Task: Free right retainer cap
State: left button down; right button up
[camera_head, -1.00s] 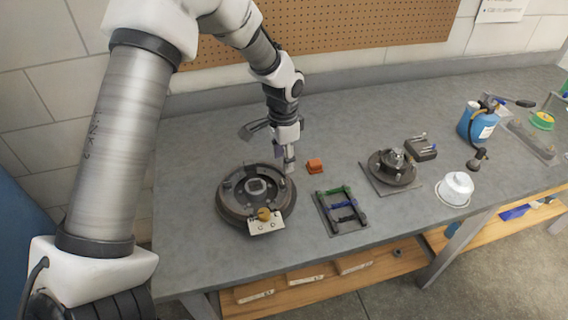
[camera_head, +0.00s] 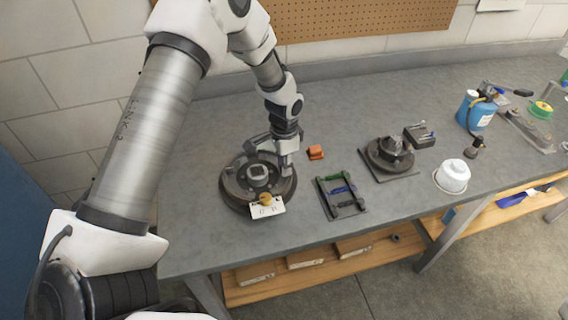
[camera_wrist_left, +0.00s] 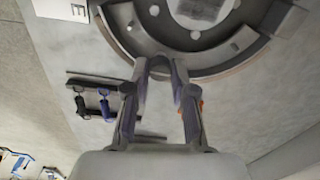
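The round dark brake assembly (camera_head: 235,201) lies on the bench with a light square part at its centre. It also fills the top of the left wrist view (camera_wrist_left: 122,32). My left gripper (camera_head: 285,170) points down at the assembly's right edge. In the wrist view its fingertips (camera_wrist_left: 160,66) are a small way apart at the assembly's rim. A small greyish part seems to lie between them, but I cannot tell whether they grip it. I cannot clearly make out the right retainer cap; the fingers may hide it. My right gripper is not in view.
A white plate with a brass knob (camera_head: 266,208) sits at the assembly's front edge. An orange block (camera_head: 315,152) lies just right of the gripper. A tray with coloured tools (camera_head: 334,213), a hub on a plate (camera_head: 390,155) and a white container (camera_head: 453,176) stand further right.

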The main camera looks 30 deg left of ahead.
pick_arm(q)
jog(key=shift+s+f, duration=0.15)
jog(key=shift+f, duration=0.05)
dwell(0.5)
jog(key=shift+n, duration=0.5)
jog(key=n+p, duration=0.1)
jog(key=n, duration=0.2)
jog(key=n+p, duration=0.2)
jog(key=n, duration=0.3)
jog(key=shift+r, duration=0.1)
jog(key=n+p, duration=0.2)
jog(key=n, duration=0.3)
jog(key=shift+n, duration=0.4)
jog(key=shift+n+p, duration=0.85)
jog(key=shift+n, duration=0.55)
